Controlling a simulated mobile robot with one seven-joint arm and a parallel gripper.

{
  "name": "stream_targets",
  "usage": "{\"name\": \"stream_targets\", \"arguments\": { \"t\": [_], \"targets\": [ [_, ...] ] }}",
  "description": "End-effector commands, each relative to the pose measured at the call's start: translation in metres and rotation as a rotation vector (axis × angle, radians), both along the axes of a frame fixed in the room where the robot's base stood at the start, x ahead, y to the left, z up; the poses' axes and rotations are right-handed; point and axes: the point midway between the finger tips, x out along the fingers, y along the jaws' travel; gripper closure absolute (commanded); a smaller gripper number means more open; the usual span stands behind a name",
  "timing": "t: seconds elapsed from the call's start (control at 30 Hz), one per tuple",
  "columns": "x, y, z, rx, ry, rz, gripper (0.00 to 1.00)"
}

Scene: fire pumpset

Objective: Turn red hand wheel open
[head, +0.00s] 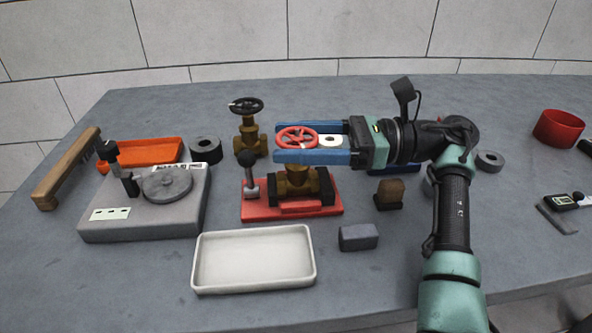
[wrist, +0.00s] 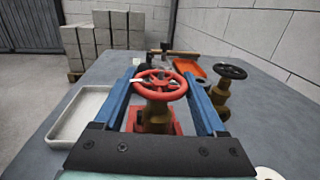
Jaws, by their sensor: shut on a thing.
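The red hand wheel (head: 297,131) sits on top of a brass valve (head: 297,182), which stands upright on a red base plate (head: 262,211). My gripper (head: 277,142) reaches in from the right, level with the wheel. Its two blue fingers lie on either side of the wheel and are shut on its rim. The wrist view also shows the red wheel (wrist: 160,83) between the two fingers, with the brass valve body below it. The exact contact on each side is hard to see.
A second brass valve with a black wheel (head: 246,105) stands close behind. A small lever (head: 251,180) rises at the red plate's left. A white tray (head: 254,288) and a grey block (head: 358,237) lie in front. A grey device (head: 145,226) is at left.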

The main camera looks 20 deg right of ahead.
Motion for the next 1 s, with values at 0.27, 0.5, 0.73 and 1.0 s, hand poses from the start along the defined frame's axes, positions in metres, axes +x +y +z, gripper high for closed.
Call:
{"name": "stream_targets", "arguments": {
  "t": [0.27,0.5,0.73,1.0],
  "targets": [
    [0.0015,0.003,-0.0064,-0.005,0.003,0.117,0.82],
    [0.0005,0.0025,-0.004,-0.003,0.003,0.167,0.82],
    [-0.0009,0.0021,-0.0019,-0.003,0.003,0.185,0.82],
    [-0.0014,0.0019,-0.0011,-0.002,0.004,0.188,0.82]
  ]
}}
